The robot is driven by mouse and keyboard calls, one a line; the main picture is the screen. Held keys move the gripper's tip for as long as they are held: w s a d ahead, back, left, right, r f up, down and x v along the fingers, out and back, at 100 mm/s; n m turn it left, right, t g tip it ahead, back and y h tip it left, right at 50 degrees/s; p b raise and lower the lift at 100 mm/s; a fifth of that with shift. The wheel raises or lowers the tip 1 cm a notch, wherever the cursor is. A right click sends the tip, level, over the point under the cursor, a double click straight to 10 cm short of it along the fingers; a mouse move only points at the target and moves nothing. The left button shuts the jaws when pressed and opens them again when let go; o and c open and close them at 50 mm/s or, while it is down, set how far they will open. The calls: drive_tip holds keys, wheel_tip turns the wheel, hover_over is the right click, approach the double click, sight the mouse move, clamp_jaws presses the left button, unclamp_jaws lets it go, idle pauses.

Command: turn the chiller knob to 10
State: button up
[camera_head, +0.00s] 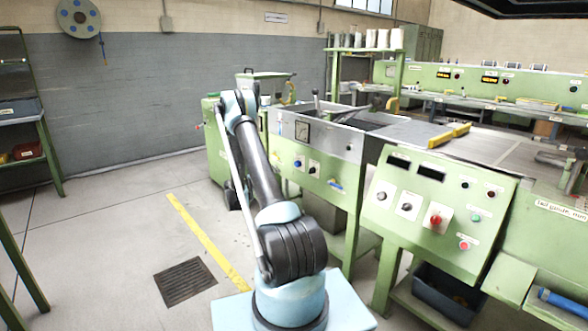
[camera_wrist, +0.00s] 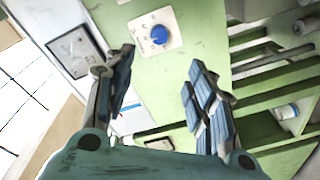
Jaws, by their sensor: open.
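A blue knob (camera_wrist: 158,35) on a white plate sits on a green panel in the wrist view. It lies just beyond the fingertips, roughly between them in the picture, with a visible gap to both fingers. A blue knob also shows on the green machine front in the head view (camera_head: 312,169). I cannot read its label, so I cannot tell if it is the chiller knob or what it is set to. My gripper (camera_wrist: 160,65) is open and empty, its two padded fingers spread apart. In the head view its fingers are not clearly visible.
A square dial gauge (camera_wrist: 78,50) is near the left finger. In the head view, a slanted control panel (camera_head: 447,185) with a red knob (camera_head: 435,219) and several buttons stands to the right. A dark bin (camera_head: 447,292) is below it. Clear floor lies left of my arm.

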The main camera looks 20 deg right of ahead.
sight(296, 164)
drive_tip(key=x, duration=1.7)
drive_tip(key=c, duration=1.1)
